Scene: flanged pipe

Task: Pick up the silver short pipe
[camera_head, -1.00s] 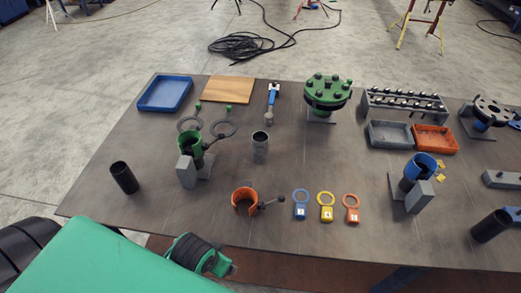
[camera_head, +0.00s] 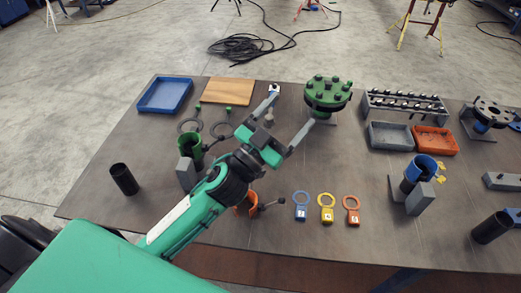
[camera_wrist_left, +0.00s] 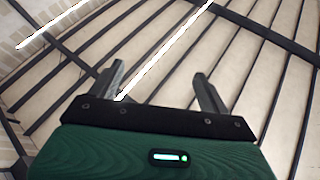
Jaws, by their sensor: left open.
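My left gripper (camera_head: 294,109) is raised over the middle of the table in the head view, its two fingers wide apart and nothing between them. In the left wrist view the open fingers (camera_wrist_left: 158,72) stand against a ceiling with dark beams, with no table or pipe in sight. The silver short pipe is hidden in the head view behind my left gripper's body. My right gripper is in no view.
A green flanged part (camera_head: 327,96) stands right of the fingers. A green clamp holder (camera_head: 190,146) is left of my arm, with a dark pipe (camera_head: 124,179) farther left. Blue, yellow and orange ring tags (camera_head: 327,207) lie in front. A blue tray (camera_head: 165,94) is at back left.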

